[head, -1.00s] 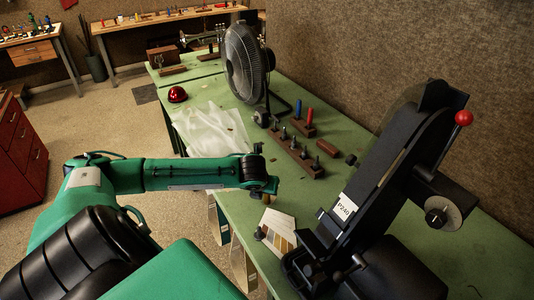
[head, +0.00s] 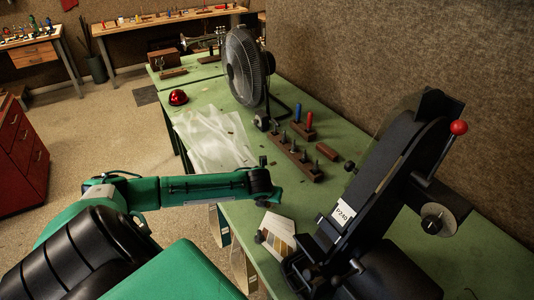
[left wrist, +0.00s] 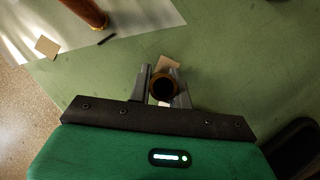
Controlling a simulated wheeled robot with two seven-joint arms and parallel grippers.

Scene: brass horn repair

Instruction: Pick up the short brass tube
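In the left wrist view my left gripper (left wrist: 162,78) has its two grey fingers on either side of a short brass tube (left wrist: 152,93). I look down into the tube's dark round opening; its rim appears to touch both fingers. The tube's lower part is hidden. In the head view my left arm reaches over the front edge of the green bench (head: 240,208); its fingers and the tube are hidden there. My right gripper is in neither view.
A black sanding machine (head: 385,190) stands right of my left arm. Sandpaper cards (head: 280,228), wooden peg blocks (head: 295,155) and a fan (head: 247,68) are on the bench.

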